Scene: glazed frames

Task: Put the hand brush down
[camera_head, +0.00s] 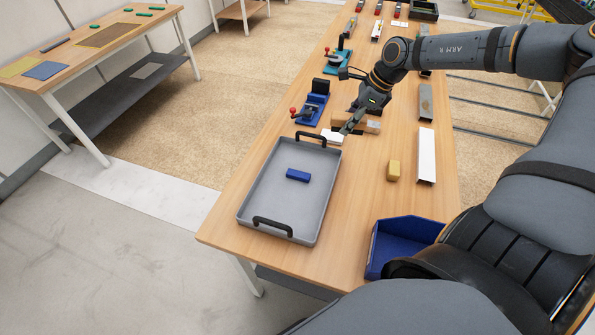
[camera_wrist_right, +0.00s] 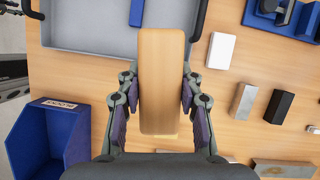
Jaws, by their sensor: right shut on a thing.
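My right gripper (camera_wrist_right: 160,95) is shut on the hand brush (camera_wrist_right: 161,75), a light wooden block-like body held between its fingers. The brush points away from the wrist; its underside and any bristles are hidden. In the head view my right gripper (camera_head: 351,126) hangs over the table (camera_head: 300,258), beyond the far right corner of a grey tray. I cannot tell whether the brush touches anything below.
The grey tray (camera_head: 262,199) with black handles holds a blue block (camera_head: 298,175). A blue bin (camera_head: 402,237), yellow block (camera_head: 393,170) and white channel (camera_head: 426,155) stand to the right. A white box (camera_wrist_right: 221,50) and blue fixture (camera_head: 312,106) are near the gripper. Bare wood lies right of the tray.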

